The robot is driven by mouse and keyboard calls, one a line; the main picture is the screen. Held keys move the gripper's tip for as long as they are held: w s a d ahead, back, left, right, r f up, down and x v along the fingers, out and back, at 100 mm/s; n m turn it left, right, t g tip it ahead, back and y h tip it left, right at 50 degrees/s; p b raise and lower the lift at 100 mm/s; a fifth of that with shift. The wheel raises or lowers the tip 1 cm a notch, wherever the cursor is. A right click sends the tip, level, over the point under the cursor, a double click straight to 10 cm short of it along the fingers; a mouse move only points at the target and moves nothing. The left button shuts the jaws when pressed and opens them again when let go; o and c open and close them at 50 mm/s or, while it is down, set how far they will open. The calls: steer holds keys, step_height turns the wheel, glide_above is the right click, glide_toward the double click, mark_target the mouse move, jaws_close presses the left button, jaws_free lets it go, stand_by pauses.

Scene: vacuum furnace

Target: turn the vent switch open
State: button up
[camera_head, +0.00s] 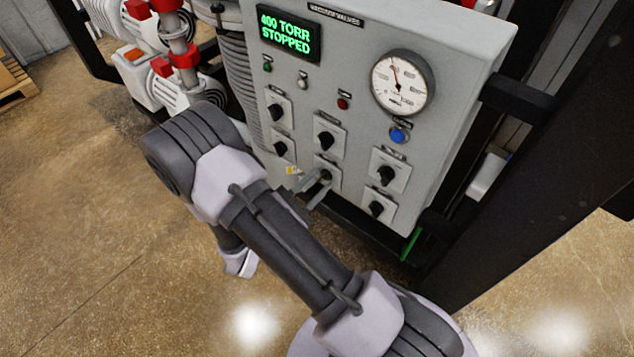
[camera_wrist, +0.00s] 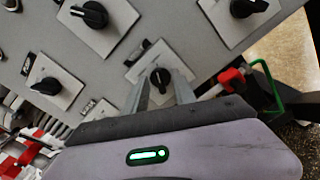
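The grey control panel (camera_head: 360,60) carries several black rotary switches on pale plates. Their small labels are too blurred to read, so I cannot tell by name which is the vent switch. My gripper (camera_head: 313,186) is at the lower middle switch (camera_head: 326,175). In the wrist view, my gripper (camera_wrist: 162,88) is open, with one finger on each side of that switch's black knob (camera_wrist: 160,77). Gaps show between the knob and both fingers. I cannot tell how far the fingertips reach along the knob. The display (camera_head: 288,33) reads "400 TORR STOPPED".
A round gauge (camera_head: 402,82) and a blue button (camera_head: 399,135) are on the panel's right. Other switches, such as the lower right one (camera_head: 376,209), sit close by. A dark frame post (camera_head: 530,170) stands right of the panel. The floor in front is clear.

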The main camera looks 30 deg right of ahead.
steer(key=p+v, duration=0.1)
steer(key=v, duration=1.6)
steer(key=shift+a, duration=0.2)
steer(key=s+d+r+m+g+y+b, duration=0.55)
steer(key=s+m+g+y, duration=0.35)
steer(key=m+y, duration=0.3)
steer(key=s+a+r+m+t+y+b, duration=0.1)
steer(key=a+r+m+t+y+b, duration=0.3)
steer(key=r+m+t+y, duration=0.3)
steer(key=shift+s+a+m+t+b, duration=0.4)
steer(key=shift+a+m+t, duration=0.2)
steer(key=shift+t, duration=0.2)
